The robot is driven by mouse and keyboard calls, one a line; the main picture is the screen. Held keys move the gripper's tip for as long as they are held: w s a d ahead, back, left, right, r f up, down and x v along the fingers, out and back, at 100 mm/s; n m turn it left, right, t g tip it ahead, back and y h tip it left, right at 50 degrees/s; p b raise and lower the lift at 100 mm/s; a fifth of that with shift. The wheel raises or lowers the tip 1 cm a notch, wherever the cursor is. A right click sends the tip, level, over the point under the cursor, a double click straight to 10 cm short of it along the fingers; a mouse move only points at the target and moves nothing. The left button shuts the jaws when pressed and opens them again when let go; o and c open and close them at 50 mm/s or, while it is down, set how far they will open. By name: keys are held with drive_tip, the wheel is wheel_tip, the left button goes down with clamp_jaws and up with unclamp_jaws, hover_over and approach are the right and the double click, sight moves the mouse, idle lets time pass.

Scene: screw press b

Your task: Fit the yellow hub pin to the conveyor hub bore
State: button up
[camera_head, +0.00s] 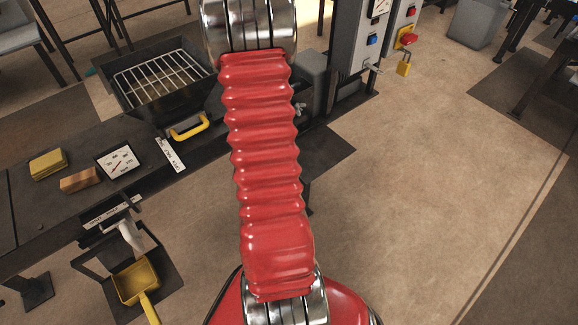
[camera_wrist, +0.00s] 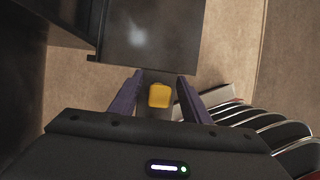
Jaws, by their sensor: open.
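My gripper (camera_wrist: 161,78) shows in the wrist view with its two dark purple fingers apart. A small yellow piece (camera_wrist: 159,96) with rounded corners lies between the fingers in the picture. It may be the yellow hub pin, but I cannot tell for sure. I cannot tell whether it touches either finger or lies below them. A dark flat surface (camera_wrist: 150,40) is just beyond the fingertips. I cannot make out the conveyor hub bore in either view. My red arm hides the middle of the head view, and my gripper does not show there.
In the head view, a dark bench (camera_head: 30,215) at left bears a yellow block (camera_head: 48,163), a brown block (camera_head: 80,180) and a dial gauge (camera_head: 117,161). A rack tray (camera_head: 160,78) has a yellow handle. A yellow scoop (camera_head: 137,282) is low left. Floor at right is open.

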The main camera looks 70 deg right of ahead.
drive_tip(key=shift+s+d+f, duration=0.15)
drive_tip(key=shift+d+f, duration=0.05)
drive_tip(key=shift+f, duration=0.45)
drive_tip(key=shift+c, duration=0.6)
clamp_jaws()
